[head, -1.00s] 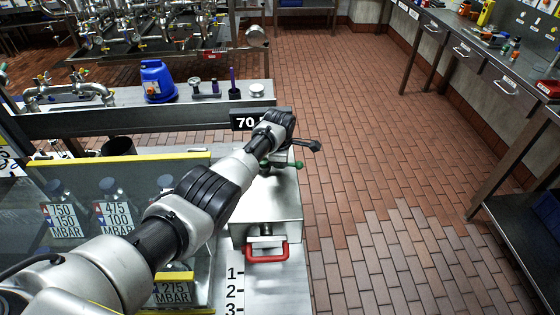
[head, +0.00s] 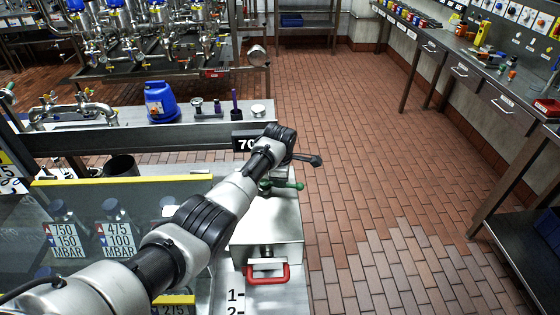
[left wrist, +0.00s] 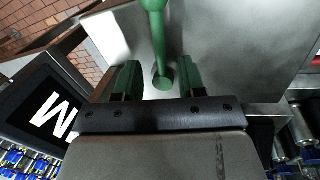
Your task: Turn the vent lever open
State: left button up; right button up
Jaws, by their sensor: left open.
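A green lever (head: 285,185) lies across the top of a steel box (head: 270,222), which has a red handle (head: 267,272) at its front. My left arm reaches in from the left and its end is above the back of this box, partly hiding the lever. In the left wrist view, the green lever (left wrist: 158,35) runs down between the two fingers of my left gripper (left wrist: 160,78). The fingers are apart, with a gap visible on both sides of the lever. Whether anything touches is unclear. My right gripper does not show.
A clear panel with a yellow top edge (head: 120,180) stands left of the box, with labelled bottles behind it. A blue jug (head: 161,102) stands on the steel ledge behind. A sign (head: 245,141) hangs at the ledge's end. The brick floor (head: 370,180) to the right is clear.

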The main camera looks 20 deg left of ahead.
pick_arm(q)
notch_tip(320, 180, up, 8)
jog(key=s, duration=0.1)
jog(key=shift+s+d+f, duration=0.15)
jog(key=shift+s+f, duration=0.1)
dwell(0.4)
